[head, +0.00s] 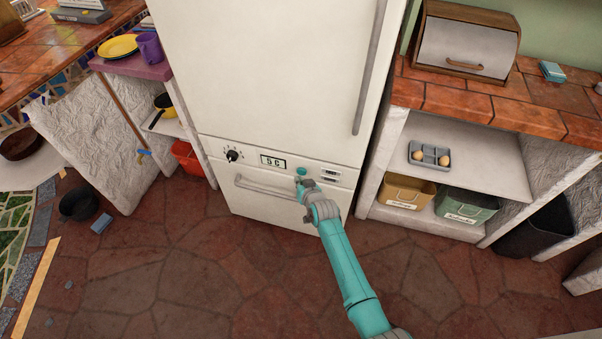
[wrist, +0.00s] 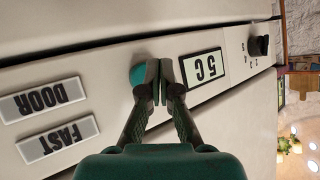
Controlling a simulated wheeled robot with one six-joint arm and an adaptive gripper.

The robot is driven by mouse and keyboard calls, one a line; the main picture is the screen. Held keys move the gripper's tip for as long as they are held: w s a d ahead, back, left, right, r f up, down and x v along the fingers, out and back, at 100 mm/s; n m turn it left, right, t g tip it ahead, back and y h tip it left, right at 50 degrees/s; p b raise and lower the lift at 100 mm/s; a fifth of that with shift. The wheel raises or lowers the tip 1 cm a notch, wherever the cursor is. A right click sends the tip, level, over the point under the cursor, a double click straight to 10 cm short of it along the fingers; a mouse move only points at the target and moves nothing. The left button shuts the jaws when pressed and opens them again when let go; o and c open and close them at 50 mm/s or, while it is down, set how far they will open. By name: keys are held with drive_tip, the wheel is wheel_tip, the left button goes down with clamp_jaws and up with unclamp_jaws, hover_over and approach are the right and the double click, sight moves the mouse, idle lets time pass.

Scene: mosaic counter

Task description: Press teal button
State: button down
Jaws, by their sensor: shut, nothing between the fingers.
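The teal button (head: 301,171) is a small round knob on the white fridge's control strip, just right of the "5C" display (head: 273,161). In the wrist view the teal button (wrist: 137,75) sits beside my fingertips, partly hidden behind the left finger. My gripper (head: 304,181) is shut and empty, its tips in front of the panel right by the button. In the wrist view my gripper (wrist: 161,66) points at the panel between the button and the display (wrist: 203,67). I cannot tell whether the tips touch the button or panel.
The strip also holds a black dial (head: 232,155) and "DOOR" (wrist: 43,100) and "FAST" (wrist: 57,140) labels. A drawer handle (head: 265,187) juts out below. Shelves with bins (head: 407,192) stand at the right. The stone floor (head: 210,275) in front is clear.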

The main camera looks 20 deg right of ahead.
drive_tip(key=shift+w+d, duration=0.1)
drive_tip(key=shift+w, duration=0.05)
idle(0.6)
drive_tip(key=shift+w+d, duration=0.2)
drive_tip(key=shift+w+d, duration=0.25)
drive_tip(key=shift+w, duration=0.15)
idle(0.9)
drive_tip(key=shift+s+a, duration=0.1)
idle(0.3)
drive_tip(key=shift+s+a, duration=0.45)
drive_tip(key=shift+s, duration=0.15)
drive_tip(key=s+a, duration=0.1)
drive_tip(key=s, duration=0.1)
drive_tip(key=s+a, duration=0.2)
idle(0.5)
idle(0.7)
